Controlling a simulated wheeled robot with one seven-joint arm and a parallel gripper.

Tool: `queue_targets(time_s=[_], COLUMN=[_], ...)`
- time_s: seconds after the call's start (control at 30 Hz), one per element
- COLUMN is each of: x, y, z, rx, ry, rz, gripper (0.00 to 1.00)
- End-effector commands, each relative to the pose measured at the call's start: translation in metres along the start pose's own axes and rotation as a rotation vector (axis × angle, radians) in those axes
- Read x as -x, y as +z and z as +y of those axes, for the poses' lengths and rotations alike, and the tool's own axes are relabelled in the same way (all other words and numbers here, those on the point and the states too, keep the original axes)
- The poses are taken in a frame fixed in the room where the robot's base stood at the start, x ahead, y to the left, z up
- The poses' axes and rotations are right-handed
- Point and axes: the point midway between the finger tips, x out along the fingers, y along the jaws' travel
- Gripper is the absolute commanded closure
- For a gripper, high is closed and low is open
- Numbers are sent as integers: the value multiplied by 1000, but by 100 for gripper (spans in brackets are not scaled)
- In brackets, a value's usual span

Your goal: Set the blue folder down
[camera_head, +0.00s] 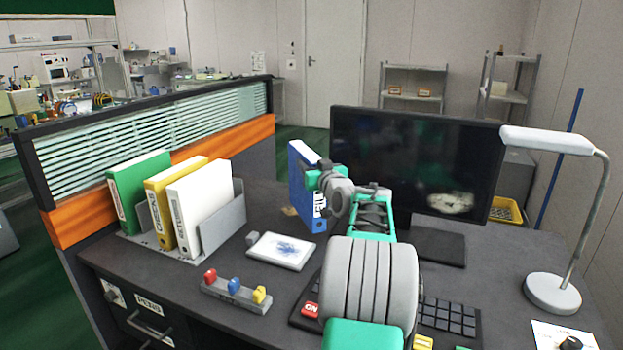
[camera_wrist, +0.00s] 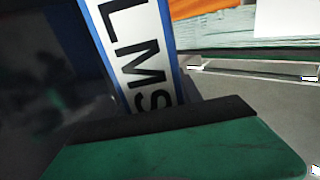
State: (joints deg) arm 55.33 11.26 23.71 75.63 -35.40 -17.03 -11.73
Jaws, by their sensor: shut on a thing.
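The blue folder (camera_head: 304,205) is upright above or on the desk, left of the monitor; I cannot tell whether its bottom edge touches the desk top. My gripper (camera_head: 320,178) is shut on the folder's spine side, partly hiding it. In the wrist view, the folder's white spine label (camera_wrist: 137,50) with blue edges reads "LMS", and one green finger with a dark pad (camera_wrist: 165,121) lies across its lower end. The other finger is not clear there.
A rack (camera_head: 222,222) at left holds green (camera_head: 140,190), yellow (camera_head: 160,212) and white (camera_head: 190,210) folders, with a space at its right. A white tablet-like pad (camera_head: 280,251), a colored-knob block (camera_head: 235,294), keyboard (camera_head: 448,318), monitor (camera_head: 415,165) and lamp (camera_head: 552,290) stand around.

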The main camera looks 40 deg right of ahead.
Motion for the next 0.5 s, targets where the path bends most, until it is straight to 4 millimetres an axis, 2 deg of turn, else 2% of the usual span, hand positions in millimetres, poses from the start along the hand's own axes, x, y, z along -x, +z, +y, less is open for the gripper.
queue_targets(time_s=[0.23,0.5], x=[-4,-4], y=[33,35], z=[4,4], rx=[0,2], ry=[0,0], rz=[3,5], gripper=[100,100])
